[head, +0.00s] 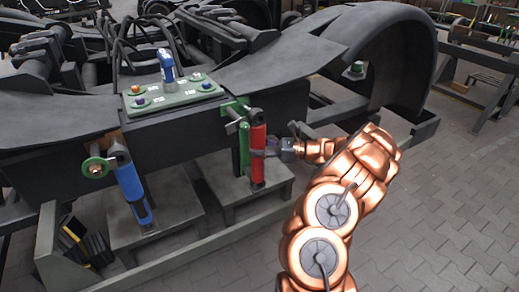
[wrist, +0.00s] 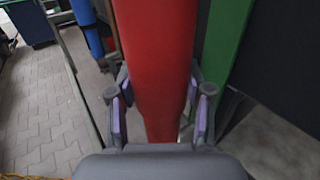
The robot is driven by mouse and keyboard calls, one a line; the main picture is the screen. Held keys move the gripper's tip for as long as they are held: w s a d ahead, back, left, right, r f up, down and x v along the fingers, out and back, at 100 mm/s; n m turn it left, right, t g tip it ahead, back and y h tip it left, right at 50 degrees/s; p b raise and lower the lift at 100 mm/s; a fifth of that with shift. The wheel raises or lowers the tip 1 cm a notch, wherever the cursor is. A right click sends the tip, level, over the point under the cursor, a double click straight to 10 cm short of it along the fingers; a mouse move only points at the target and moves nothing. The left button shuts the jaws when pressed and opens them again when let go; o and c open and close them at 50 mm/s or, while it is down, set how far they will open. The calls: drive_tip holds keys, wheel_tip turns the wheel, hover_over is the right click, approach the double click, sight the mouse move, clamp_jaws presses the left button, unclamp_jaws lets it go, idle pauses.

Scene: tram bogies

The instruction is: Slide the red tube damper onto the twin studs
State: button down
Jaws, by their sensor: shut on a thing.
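The red tube damper (head: 257,158) stands upright beside a green upright part (head: 244,148), below the dark frame's edge. My gripper (head: 272,153) comes from the right and is shut on the damper around its lower half. In the wrist view the red damper (wrist: 155,45) fills the middle, between the purple-padded fingers of my gripper (wrist: 160,108). The green part (wrist: 226,40) is close on its right there. A green bracket (head: 234,106) with grey fittings is at the damper's top. I cannot make out the twin studs clearly, nor whether the damper touches them.
A blue damper (head: 130,182) hangs at the left, near a green ring (head: 96,168). A green-grey plate (head: 172,97) with coloured knobs and a blue device (head: 167,66) lies on the frame. A grey pedestal (head: 232,190) is below the damper. Paved floor (head: 440,190) is free at right.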

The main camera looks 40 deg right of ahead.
drive_tip(key=shift+w+r, duration=0.15)
drive_tip(key=shift+w, duration=0.55)
drive_tip(key=shift+c, duration=2)
unclamp_jaws()
drive_tip(key=v, duration=1.2)
